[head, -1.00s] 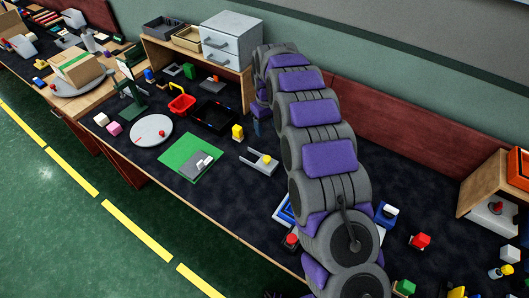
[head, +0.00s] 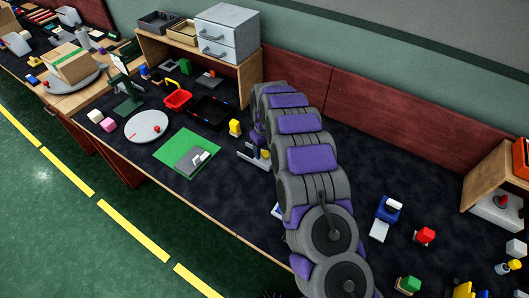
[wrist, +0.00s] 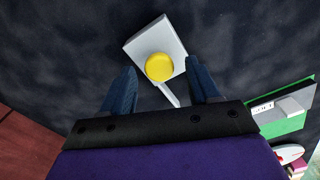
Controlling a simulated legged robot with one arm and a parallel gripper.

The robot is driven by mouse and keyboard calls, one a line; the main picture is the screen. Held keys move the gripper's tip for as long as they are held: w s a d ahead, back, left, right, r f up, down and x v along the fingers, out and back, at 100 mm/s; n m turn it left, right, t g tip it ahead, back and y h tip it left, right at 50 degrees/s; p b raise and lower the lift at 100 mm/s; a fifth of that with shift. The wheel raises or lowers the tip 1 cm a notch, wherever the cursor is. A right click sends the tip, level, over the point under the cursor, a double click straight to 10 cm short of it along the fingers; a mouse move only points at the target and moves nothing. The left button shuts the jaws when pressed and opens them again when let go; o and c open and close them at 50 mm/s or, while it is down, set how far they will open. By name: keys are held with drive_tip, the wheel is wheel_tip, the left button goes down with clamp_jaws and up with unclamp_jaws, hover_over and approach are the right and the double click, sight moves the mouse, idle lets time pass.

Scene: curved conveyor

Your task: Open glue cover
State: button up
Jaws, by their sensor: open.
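A yellow round cap (wrist: 160,67), which looks like the glue cover, sits on a light grey holder (wrist: 142,43) in the wrist view. A thin grey bar of the holder extends toward my gripper. My gripper (wrist: 160,63) is open, with its two dark blue fingers apart on either side of the cap and nothing held. I cannot tell how far the fingertips are from the cap in height. In the head view the grey holder (head: 251,158) shows at the left of my arm, which hides part of it; the glue's body is mostly hidden.
A blue-and-white item (head: 388,209) and a red-topped block (head: 425,235) are to the right. A wooden shelf (head: 160,48) stands behind.

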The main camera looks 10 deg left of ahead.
drive_tip(key=shift+f, duration=0.5)
clamp_jaws()
idle(0.3)
